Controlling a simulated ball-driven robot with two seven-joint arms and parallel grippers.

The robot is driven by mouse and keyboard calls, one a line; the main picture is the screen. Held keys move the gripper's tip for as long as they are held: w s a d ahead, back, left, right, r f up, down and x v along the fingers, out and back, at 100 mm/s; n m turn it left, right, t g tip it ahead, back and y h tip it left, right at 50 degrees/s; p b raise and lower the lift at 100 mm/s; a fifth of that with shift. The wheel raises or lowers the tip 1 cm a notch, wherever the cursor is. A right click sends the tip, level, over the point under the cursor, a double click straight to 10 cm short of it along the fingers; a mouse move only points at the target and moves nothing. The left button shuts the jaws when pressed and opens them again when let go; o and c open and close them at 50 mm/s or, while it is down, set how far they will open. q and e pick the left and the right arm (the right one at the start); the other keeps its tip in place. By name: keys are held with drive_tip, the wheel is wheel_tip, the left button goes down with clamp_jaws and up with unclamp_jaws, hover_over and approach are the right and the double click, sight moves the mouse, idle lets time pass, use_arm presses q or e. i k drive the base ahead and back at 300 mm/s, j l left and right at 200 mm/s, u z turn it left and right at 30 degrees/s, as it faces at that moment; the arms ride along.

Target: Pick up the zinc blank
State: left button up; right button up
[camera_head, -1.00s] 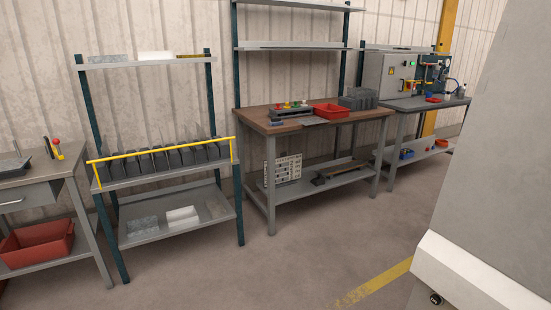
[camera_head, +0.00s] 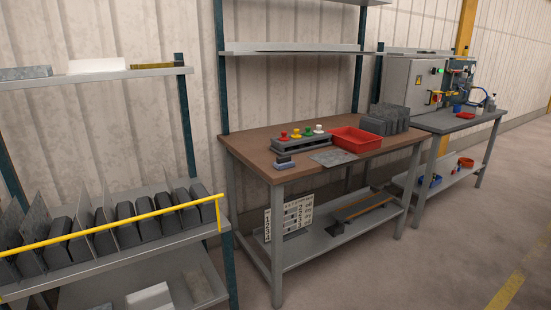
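A thin flat grey sheet with a mottled, zinc-like surface (camera_head: 334,158) lies on the front part of the brown-topped workbench (camera_head: 245,150), in front of the red bin. It looks like the zinc blank. Its front edge is close to the bench's front edge. Neither of my grippers shows in the head view.
On the bench stand a red bin (camera_head: 357,139), a dark block with coloured knobs (camera_head: 301,143), a small dark block (camera_head: 284,163) and grey slotted blocks (camera_head: 391,117). A rack with a yellow bar (camera_head: 110,231) stands left. Floor in front right is clear.

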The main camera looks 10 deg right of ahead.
sight(336, 157)
drive_tip(key=i+l, duration=0.25)
drive_tip(key=i, duration=0.2)
drive_tip(key=i+l+u, duration=0.1)
drive_tip(key=i+l, duration=0.2)
drive_tip(key=i, duration=0.15)
drive_tip(key=i+l, duration=0.3)
drive_tip(key=i, duration=0.15)
